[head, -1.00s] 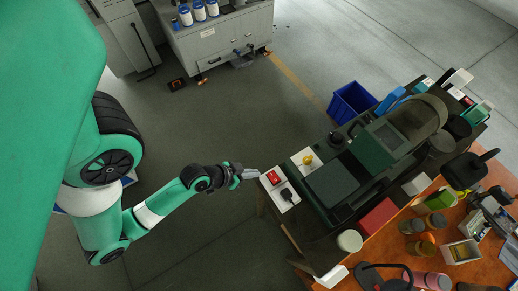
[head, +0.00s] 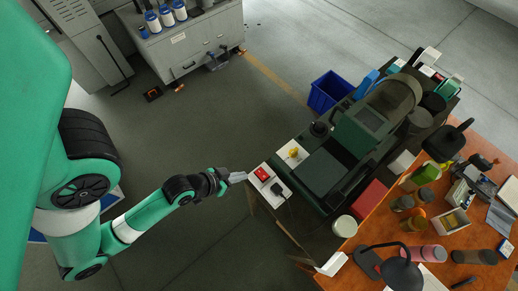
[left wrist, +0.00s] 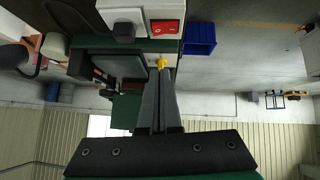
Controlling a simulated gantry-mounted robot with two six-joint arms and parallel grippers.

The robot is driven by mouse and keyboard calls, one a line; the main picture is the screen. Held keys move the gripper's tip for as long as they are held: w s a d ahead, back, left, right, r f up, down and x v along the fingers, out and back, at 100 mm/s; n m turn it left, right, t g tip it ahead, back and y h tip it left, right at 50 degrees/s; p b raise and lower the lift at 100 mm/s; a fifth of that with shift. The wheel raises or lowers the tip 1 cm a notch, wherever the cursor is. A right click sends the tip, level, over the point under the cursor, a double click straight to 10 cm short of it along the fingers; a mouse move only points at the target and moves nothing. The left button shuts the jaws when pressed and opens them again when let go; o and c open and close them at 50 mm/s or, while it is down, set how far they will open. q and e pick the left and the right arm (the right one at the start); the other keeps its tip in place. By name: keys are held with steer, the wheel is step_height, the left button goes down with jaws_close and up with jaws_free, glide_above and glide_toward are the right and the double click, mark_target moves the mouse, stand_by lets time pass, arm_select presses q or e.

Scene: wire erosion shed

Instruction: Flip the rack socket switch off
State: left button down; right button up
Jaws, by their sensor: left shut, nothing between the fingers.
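The rack socket (head: 268,184) is a white plate at the near left end of the dark green machine bench. It bears a red rocker switch (head: 261,173) and a black plug (head: 277,188). In the left wrist view the red switch (left wrist: 165,27) shows white marks; which side is pressed in I cannot tell. The black plug (left wrist: 124,32) is beside it. My left gripper (head: 240,177) is shut and empty, its tips just left of the socket, seemingly short of the switch. The shut fingers also show in the left wrist view (left wrist: 158,78). My right gripper is not in view.
A white plate with a yellow knob (head: 293,152) is beyond the socket. A blue bin (head: 328,92) stands on the floor behind the bench. An orange table (head: 400,235) with a lamp and jars is at right. The floor left of the bench is clear.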

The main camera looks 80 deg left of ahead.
arm_select(q)
glide_above(263, 173)
steer(key=s+d, duration=0.2)
steer(key=s, duration=0.1)
steer(key=f, duration=0.6)
steer(key=shift+w+f+b, duration=0.25)
steer(key=shift+f+b, duration=0.05)
steer(key=shift+f, duration=0.05)
steer(key=f, duration=0.3)
steer(key=shift+w+d+f, duration=0.15)
steer(key=shift+w+f, duration=0.05)
steer(key=shift+f, duration=0.45)
steer(key=shift+d+f+b, duration=0.1)
steer(key=shift+f+b, duration=0.25)
steer(key=shift+s+a+r, duration=0.1)
steer(key=shift+s+a, duration=0.05)
steer(key=shift+a, duration=0.1)
steer(key=shift+s+a+r+p, duration=0.1)
steer(key=shift+s+a+p, duration=0.1)
steer(key=shift+a+p, duration=0.2)
